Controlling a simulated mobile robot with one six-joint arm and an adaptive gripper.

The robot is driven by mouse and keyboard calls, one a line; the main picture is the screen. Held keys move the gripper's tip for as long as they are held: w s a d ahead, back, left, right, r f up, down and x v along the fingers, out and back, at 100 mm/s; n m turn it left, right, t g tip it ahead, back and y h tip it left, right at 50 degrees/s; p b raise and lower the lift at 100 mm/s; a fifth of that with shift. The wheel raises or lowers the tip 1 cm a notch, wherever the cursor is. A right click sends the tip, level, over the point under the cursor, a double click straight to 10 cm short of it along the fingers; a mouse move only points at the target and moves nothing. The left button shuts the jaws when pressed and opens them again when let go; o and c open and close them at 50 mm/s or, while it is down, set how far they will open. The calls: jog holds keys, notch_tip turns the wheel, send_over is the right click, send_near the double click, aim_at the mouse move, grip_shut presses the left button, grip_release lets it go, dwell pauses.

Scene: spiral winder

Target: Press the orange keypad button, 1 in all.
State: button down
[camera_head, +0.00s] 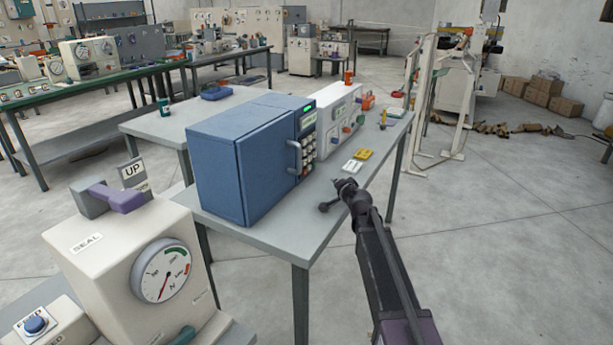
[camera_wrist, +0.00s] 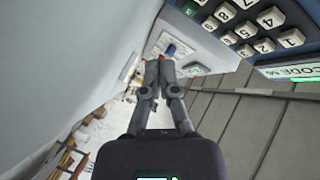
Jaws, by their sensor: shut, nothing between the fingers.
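The blue box-shaped machine (camera_head: 235,165) stands on a grey table and carries a keypad (camera_head: 309,145) on its front, beside a door handle. In the wrist view the keypad (camera_wrist: 250,28) shows pale number keys upside down, with a lit green-white display reading CODE. My gripper (camera_wrist: 159,62) is shut and empty, its fingertips close together near a blue button and a pale key on a light panel. A small orange spot shows at the fingertips; I cannot tell whether it is a button. I cannot make out the orange keypad button. Contact cannot be told.
A white machine (camera_head: 340,120) with coloured knobs stands behind the blue one. Yellow and white cards (camera_head: 360,158) lie on the grey table (camera_head: 285,240). A cream machine with a dial (camera_head: 160,270) stands at front left.

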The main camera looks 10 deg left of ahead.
jog(key=shift+a, duration=0.1)
jog(key=shift+w+a, duration=0.5)
jog(key=shift+a, duration=0.85)
jog(key=shift+w+a, duration=0.45)
jog(key=shift+a, duration=0.9)
jog(key=shift+w+a, duration=0.5)
jog(key=shift+a, duration=0.85)
jog(key=shift+w+a, duration=0.3)
jog(key=shift+a, duration=0.45)
jog(key=shift+s+d, duration=0.25)
jog(key=shift+d, duration=0.5)
jog(key=shift+d, duration=0.15)
jog(key=shift+s+d, duration=0.3)
jog(key=shift+d, duration=0.45)
jog(key=shift+s+d, duration=0.25)
jog(key=shift+d, duration=0.5)
jog(key=shift+s+d, duration=0.3)
jog(key=shift+d, duration=0.45)
